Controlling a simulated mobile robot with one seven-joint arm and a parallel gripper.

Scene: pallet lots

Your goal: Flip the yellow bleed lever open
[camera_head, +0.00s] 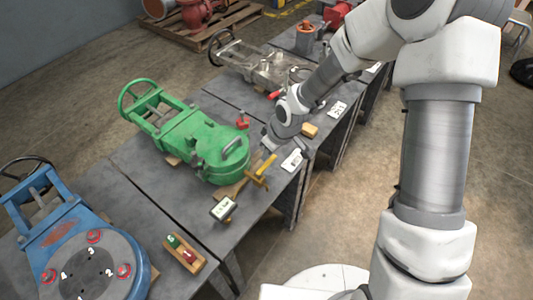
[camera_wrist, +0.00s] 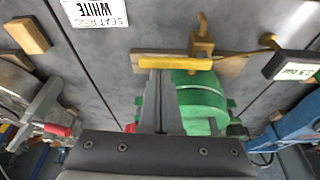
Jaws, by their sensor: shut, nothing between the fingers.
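The yellow bleed lever (camera_head: 265,166) sits on a small brass fitting (camera_head: 258,181) at the near edge of the green valve (camera_head: 205,145). In the wrist view the yellow lever (camera_wrist: 175,63) lies crosswise in front of the brass fitting (camera_wrist: 201,42), with the green valve body (camera_wrist: 200,95) behind. My gripper (camera_head: 268,147) is low over the bench just beyond the lever. In the wrist view the gripper's fingers (camera_wrist: 160,74) are together and empty, with their tips close to the lever's left half. I cannot tell whether they touch it.
A white label card (camera_head: 291,160) and a wooden block (camera_head: 309,130) lie on the bench to the right. A small display box (camera_head: 222,208) stands at the near side. A blue valve (camera_head: 60,225) and a wooden tray (camera_head: 184,253) with coloured pieces are at lower left.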

